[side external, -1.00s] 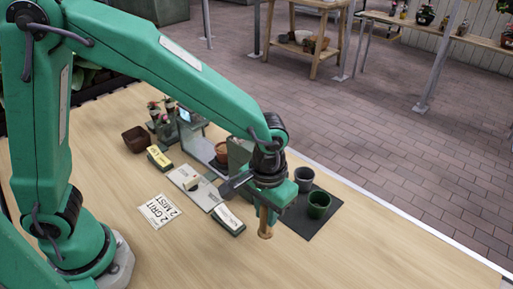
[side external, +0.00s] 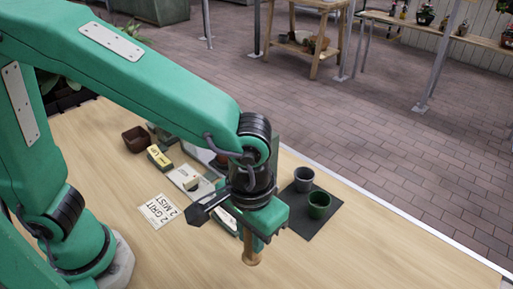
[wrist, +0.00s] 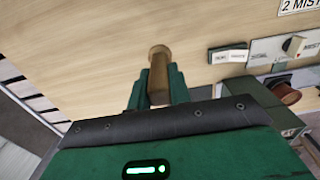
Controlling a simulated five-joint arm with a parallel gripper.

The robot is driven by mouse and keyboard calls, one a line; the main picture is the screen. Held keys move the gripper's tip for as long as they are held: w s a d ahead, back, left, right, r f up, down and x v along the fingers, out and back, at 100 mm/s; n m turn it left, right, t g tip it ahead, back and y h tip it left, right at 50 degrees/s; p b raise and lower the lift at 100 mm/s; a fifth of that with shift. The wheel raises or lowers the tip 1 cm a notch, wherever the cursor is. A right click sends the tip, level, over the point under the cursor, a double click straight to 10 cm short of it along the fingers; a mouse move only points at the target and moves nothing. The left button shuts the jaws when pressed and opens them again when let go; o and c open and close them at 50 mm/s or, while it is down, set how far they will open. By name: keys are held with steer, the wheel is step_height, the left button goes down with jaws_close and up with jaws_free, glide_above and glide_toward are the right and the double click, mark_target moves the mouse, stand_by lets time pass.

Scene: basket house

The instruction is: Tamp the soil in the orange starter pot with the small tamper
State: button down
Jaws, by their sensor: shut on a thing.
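My gripper (side external: 254,238) is shut on the small wooden tamper (side external: 252,254), whose lower end points down over bare tabletop. In the wrist view my gripper (wrist: 158,90) holds the same tamper (wrist: 158,62) between its green fingers. An orange-brown pot (wrist: 284,92) shows at the right of the wrist view, well apart from the tamper. In the side view my arm hides most of that pot, and its soil cannot be made out.
A green pot (side external: 319,205) and a grey pot (side external: 303,178) stand on a dark mat (side external: 308,226) to the right. A brown container (side external: 137,138) and a printed card (side external: 158,211) lie to the left. The front table is clear.

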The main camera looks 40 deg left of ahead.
steer(key=c, duration=1.9)
jaws_free()
steer(key=shift+c, duration=1.3)
step_height(320, 180, up, 14)
steer(key=w+a+n, duration=0.6)
steer(key=w+a, duration=0.6)
steer(key=w, duration=0.2)
steer(key=w+a+n, duration=0.3)
steer(key=a, duration=0.7)
steer(key=w+a+n, duration=0.3)
steer(key=w+a, duration=0.1)
steer(key=a, duration=0.6)
step_height(320, 180, down, 12)
steer(key=shift+s+d, duration=0.2)
